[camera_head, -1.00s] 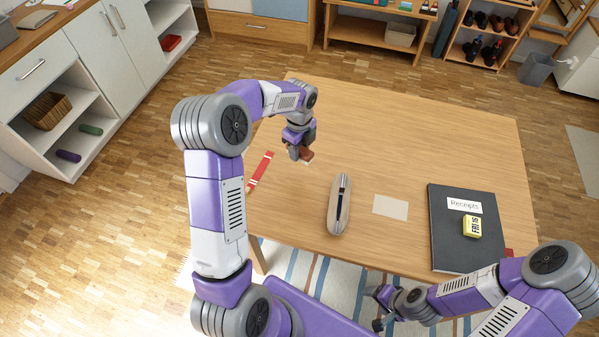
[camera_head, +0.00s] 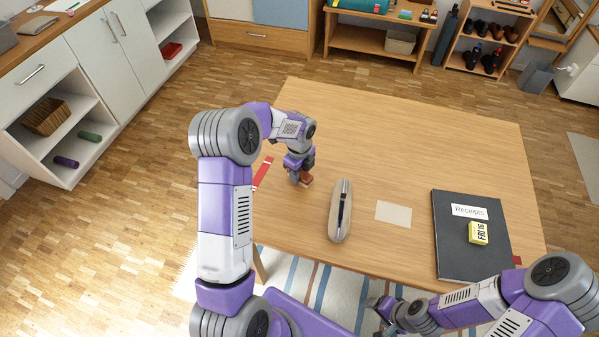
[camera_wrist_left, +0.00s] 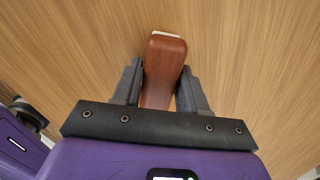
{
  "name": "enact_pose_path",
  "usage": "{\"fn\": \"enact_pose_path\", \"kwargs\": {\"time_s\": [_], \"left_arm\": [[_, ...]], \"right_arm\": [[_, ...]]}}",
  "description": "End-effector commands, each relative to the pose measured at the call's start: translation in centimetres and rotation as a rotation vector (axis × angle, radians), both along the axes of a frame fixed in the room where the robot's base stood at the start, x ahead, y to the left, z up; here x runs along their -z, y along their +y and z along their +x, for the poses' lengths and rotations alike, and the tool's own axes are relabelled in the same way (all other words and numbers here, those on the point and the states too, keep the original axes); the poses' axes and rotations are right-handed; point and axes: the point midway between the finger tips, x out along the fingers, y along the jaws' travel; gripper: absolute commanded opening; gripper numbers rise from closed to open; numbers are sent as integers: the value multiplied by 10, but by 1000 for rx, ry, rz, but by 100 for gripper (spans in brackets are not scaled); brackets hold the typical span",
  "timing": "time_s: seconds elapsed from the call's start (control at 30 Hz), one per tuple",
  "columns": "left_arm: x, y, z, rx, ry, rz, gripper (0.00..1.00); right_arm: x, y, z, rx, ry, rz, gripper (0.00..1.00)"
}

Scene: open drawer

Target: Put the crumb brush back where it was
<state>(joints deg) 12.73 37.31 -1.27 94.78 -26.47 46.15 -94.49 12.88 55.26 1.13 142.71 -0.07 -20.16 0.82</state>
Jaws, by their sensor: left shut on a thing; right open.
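The crumb brush (camera_wrist_left: 165,62), a reddish-brown wooden block with a pale strip at its far end, is between the fingers of my left gripper (camera_wrist_left: 160,88) in the left wrist view. In the head view, my left gripper (camera_head: 301,179) is low over the left part of the table, shut on the brush (camera_head: 306,182), which is mostly hidden. I cannot tell whether the brush touches the table. My right gripper (camera_head: 384,314) is open and empty off the table's front edge.
On the table (camera_head: 400,130) are a red striped strip (camera_head: 262,173) left of my left gripper, a pale case (camera_head: 335,222) with a dark slit, a beige note (camera_head: 393,214), and a black "Receipts" folder (camera_head: 470,260) bearing a yellow block (camera_head: 478,233). The back is clear.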

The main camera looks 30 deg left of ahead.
Motion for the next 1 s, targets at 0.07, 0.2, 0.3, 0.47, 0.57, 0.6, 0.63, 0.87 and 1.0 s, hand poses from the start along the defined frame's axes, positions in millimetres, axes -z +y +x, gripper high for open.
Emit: {"fn": "enact_pose_path", "kwargs": {"time_s": [0.07,0.2,0.3,0.47,0.57,0.6,0.63,0.87,1.0], "left_arm": [[3,0,0,0,1,0,44],[2,0,0,0,1,0,65],[2,0,0,0,1,0,68],[2,0,0,0,0,0,68],[-2,0,0,0,-1,0,68],[-6,0,0,0,-2,0,68],[-10,0,1,-1,-3,0,68],[-58,0,1,-1,-5,0,68],[-87,0,1,0,-4,0,68]], "right_arm": [[1,0,0,0,0,0,73],[1,0,0,0,0,0,73],[1,0,0,0,0,0,73],[1,0,0,0,0,0,73],[-1,0,0,0,0,0,73],[-2,0,0,0,0,0,73],[-4,0,0,0,0,0,73],[-18,0,0,0,0,0,73],[-26,0,0,0,0,0,73]]}}
